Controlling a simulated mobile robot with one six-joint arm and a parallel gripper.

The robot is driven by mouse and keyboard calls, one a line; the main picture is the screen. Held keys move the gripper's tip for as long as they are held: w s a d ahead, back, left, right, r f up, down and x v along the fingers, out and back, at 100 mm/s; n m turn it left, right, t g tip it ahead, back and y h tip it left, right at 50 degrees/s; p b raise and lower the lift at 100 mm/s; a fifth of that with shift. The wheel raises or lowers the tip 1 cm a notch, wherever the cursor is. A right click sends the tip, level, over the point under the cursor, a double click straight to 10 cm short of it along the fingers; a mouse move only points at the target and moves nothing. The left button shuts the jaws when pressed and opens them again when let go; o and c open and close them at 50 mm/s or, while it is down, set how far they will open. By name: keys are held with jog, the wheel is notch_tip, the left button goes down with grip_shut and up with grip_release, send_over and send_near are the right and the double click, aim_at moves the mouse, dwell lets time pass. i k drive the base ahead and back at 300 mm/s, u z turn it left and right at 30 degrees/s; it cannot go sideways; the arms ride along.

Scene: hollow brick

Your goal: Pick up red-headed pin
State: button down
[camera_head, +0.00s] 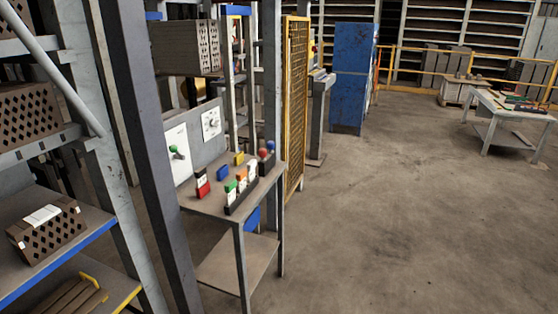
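A small round red head (263,153), which looks like the red-headed pin, shows at the back right of the small grey worktable (212,205). It is beside a blue round head (271,145), and dark parts are below both. The picture is too small to tell how the pin is held. In front of it a dark holder (236,206) carries several white pieces with coloured tops, among them a green top (231,186). My gripper is not in view.
A red and white piece (202,188), a blue block (222,173) and a yellow block (239,158) stand on the worktable. Shelves with hollow bricks (45,232) are at left. A yellow mesh fence (295,105) stands behind the table. The floor (400,210) to the right is open.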

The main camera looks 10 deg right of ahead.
aim_at(263, 152)
jog(key=u, duration=0.2)
jog(key=i, duration=0.95)
jog(key=z, duration=0.55)
jog(key=k, duration=0.15)
jog(key=u, duration=2.95)
